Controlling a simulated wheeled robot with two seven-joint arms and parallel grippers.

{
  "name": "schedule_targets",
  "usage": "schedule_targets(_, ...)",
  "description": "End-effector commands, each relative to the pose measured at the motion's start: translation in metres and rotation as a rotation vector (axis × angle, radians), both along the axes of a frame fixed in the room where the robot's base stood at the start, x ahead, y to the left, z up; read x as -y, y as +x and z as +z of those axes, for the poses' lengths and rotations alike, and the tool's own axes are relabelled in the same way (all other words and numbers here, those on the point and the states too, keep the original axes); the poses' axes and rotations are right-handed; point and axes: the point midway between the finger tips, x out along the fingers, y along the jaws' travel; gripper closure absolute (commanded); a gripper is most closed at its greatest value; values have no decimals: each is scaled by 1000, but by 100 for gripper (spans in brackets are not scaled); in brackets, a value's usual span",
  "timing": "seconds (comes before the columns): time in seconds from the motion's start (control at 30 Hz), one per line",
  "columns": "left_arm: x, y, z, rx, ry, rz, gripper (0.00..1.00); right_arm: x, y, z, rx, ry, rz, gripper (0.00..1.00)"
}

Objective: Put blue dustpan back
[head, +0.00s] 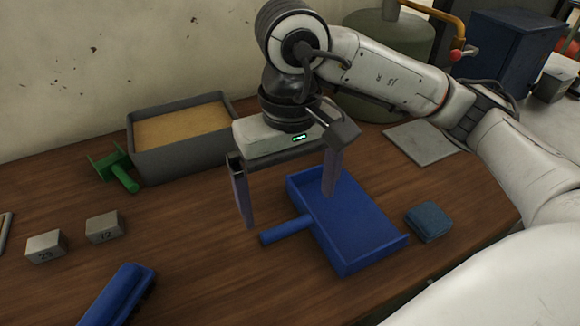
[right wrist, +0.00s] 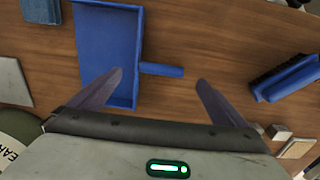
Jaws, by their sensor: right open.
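The blue dustpan (head: 348,226) lies on the wooden table, its short handle (head: 286,230) pointing left. It also shows in the right wrist view (right wrist: 106,50), with the handle (right wrist: 161,70) pointing right. My right gripper (head: 289,205) is open and empty above the table, by the dustpan's back edge. In the right wrist view its fingers (right wrist: 160,82) are spread, with the dustpan handle lying beyond and between them. I cannot tell the exact height of the fingers over the handle. My left gripper is not in view.
A blue brush (head: 118,295) lies at the front left. A grey tray of sand (head: 182,142) and a green tool (head: 113,168) stand at the back left. Two numbered blocks (head: 105,227) sit left. A folded blue cloth (head: 428,222) and a grey plate (head: 420,142) lie right.

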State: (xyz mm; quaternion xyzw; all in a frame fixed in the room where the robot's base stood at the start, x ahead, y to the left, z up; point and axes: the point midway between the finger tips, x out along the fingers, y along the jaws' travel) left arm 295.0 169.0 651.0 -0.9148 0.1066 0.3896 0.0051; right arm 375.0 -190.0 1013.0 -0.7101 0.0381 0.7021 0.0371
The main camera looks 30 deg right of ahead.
Motion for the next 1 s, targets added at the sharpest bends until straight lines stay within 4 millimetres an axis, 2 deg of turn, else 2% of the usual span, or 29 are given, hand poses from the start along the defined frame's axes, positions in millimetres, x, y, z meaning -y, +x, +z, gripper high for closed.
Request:
schedule_targets(0.03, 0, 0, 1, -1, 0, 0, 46, 0, 1, 12, 7, -2, -2, 3)
schedule_targets(0.1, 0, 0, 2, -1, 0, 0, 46, 0, 1, 25, 5, -1, -2, 3)
schedule_targets(0.37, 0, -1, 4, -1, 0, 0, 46, 0, 0, 55, 0, -1, -2, 3)
schedule_targets(1.0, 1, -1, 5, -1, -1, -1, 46, 0, -1, 59, -2, -1, -1, 3)
